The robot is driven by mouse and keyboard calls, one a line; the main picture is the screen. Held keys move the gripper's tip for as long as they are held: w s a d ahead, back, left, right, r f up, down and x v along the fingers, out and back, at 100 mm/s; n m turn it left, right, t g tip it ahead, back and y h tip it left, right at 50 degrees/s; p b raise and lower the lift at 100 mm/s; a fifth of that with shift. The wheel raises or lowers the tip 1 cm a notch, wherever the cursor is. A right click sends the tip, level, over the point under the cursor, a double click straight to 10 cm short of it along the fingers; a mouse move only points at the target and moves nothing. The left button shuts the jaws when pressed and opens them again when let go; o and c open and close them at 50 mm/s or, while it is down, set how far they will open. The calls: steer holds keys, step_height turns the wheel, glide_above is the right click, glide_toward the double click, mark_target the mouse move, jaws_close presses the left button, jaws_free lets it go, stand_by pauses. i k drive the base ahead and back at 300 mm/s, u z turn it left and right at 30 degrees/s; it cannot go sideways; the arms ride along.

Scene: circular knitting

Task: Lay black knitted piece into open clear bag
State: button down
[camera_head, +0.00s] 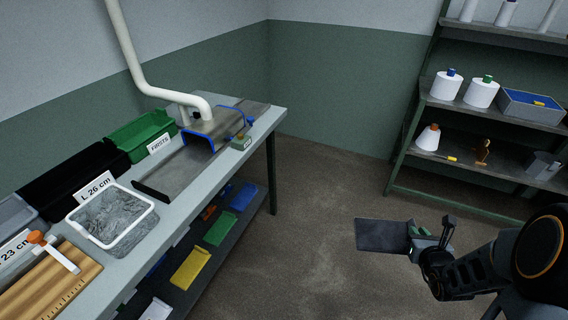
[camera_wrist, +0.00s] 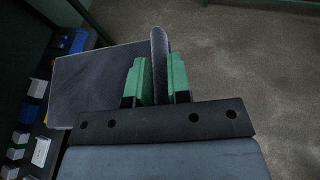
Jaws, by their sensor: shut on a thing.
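My gripper (camera_head: 430,240), with green fingers, is shut on a dark flat piece (camera_head: 383,235), which looks like the black knitted piece. It is held out in the air over the floor, to the right of the table and apart from it. In the wrist view my gripper (camera_wrist: 160,82) grips the piece (camera_wrist: 88,85) near one edge, and the broad panel extends to the left.
The long table (camera_head: 222,172) carries a green bin (camera_head: 140,135), a black bin (camera_head: 85,172), a wooden ruler board (camera_head: 55,290) and a metal device with blue edges (camera_head: 212,127). A shelf rack (camera_head: 480,113) stands at the back right. Open floor lies between.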

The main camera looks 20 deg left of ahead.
mark_target(118, 225)
steer(key=i, duration=1.5)
steer(key=u, duration=3.4)
